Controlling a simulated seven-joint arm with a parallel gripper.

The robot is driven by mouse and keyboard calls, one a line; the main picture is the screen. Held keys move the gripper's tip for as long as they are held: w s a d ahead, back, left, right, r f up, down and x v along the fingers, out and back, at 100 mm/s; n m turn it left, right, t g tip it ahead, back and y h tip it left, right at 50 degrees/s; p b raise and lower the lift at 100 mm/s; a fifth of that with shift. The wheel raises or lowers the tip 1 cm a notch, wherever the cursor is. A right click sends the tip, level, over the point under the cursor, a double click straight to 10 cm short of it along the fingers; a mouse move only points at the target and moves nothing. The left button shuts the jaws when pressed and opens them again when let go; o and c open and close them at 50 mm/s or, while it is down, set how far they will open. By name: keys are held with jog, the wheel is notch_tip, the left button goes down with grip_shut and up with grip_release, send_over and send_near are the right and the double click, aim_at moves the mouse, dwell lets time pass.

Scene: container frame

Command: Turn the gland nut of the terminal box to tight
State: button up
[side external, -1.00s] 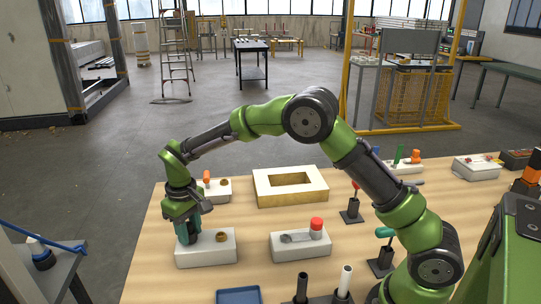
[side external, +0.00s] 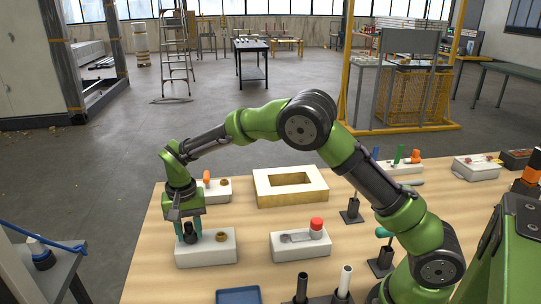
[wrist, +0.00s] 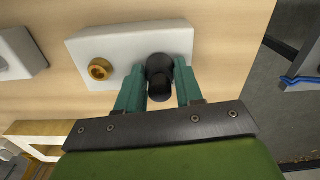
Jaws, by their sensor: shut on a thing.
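A white box, which I take as the terminal box (side external: 208,257), stands on the wooden table at the front left; it also shows in the wrist view (wrist: 125,42). A black round part, apparently the gland nut (wrist: 159,68), stands upright at one end of it. My gripper (side external: 189,235) points down over that end, its teal fingers on either side of the black part. In the wrist view my gripper (wrist: 160,92) is shut on it. A brass ring (wrist: 100,69) sits on the box's other end, apart from the fingers. Any tightness mark is not visible.
A white block with a red-capped part (side external: 317,224) stands to the right. A white frame with a square opening (side external: 290,197) and a smaller white block (side external: 217,196) lie behind. A blue tray (side external: 238,296) is at the front edge. Bare table separates them.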

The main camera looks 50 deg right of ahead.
jog(key=shift+m, duration=0.3)
jog(key=o, duration=1)
jog(key=shift+o, duration=0.2)
notch_tip(320, 180, up, 17)
